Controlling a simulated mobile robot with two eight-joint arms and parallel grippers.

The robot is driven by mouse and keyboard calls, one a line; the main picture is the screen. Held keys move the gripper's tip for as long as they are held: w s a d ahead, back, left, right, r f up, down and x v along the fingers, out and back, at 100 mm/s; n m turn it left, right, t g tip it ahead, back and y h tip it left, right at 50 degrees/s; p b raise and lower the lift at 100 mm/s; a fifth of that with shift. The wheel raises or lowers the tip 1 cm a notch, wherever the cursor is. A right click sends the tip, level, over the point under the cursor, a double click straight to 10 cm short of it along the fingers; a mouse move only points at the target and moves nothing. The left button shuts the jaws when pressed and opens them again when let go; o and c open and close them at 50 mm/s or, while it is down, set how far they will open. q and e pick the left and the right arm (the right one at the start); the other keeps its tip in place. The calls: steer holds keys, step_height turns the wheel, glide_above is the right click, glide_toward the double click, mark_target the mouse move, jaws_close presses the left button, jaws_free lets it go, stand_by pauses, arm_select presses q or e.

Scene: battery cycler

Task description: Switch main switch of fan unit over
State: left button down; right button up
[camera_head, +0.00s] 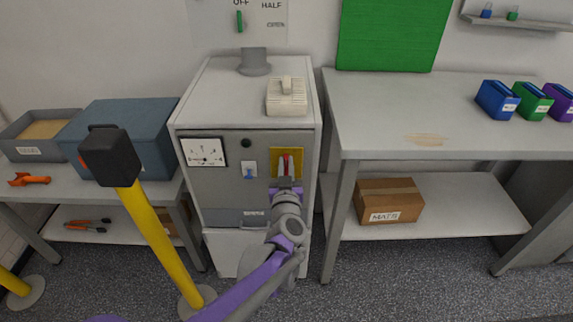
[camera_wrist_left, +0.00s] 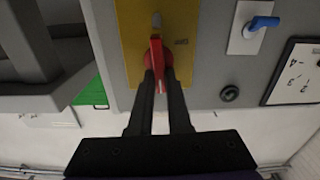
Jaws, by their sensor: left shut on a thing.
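The grey fan unit cabinet (camera_head: 222,190) stands in the middle of the head view. A yellow plate (camera_head: 298,155) on its front carries a red main switch (camera_wrist_left: 156,50). The plate also shows in the wrist view (camera_wrist_left: 135,25), which looks upside down. My left gripper (camera_head: 286,166) is at the plate; in the wrist view (camera_wrist_left: 160,80) its two dark fingers are shut on the red handle, one on each side. The handle lies lengthwise along the fingers in that view. The gripper partly hides the switch in the head view. My right gripper is not in view.
A blue switch (camera_head: 249,172), a dark knob (camera_head: 246,143) and a gauge (camera_head: 203,152) sit left of the plate. A yellow post with a black head (camera_head: 110,155) stands front left. Workbenches flank the cabinet; the right one (camera_head: 380,110) has free room on top.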

arm_select(q)
steer(key=shift+a+f+n+p, duration=0.25)
steer(key=shift+n+p, duration=0.15)
steer(key=shift+n, duration=2.5)
steer(key=shift+a+f+n+p, duration=0.3)
steer(key=shift+n+p, duration=0.05)
steer(key=shift+n, duration=2.55)
steer(key=shift+a+f+n+p, duration=0.25)
steer(key=shift+n+p, duration=0.15)
steer(key=shift+n, duration=2.5)
steer(key=c, duration=0.9)
jaws_free()
steer(key=shift+o, duration=0.2)
steer(key=s, duration=1.1)
steer(key=shift+p, duration=0.3)
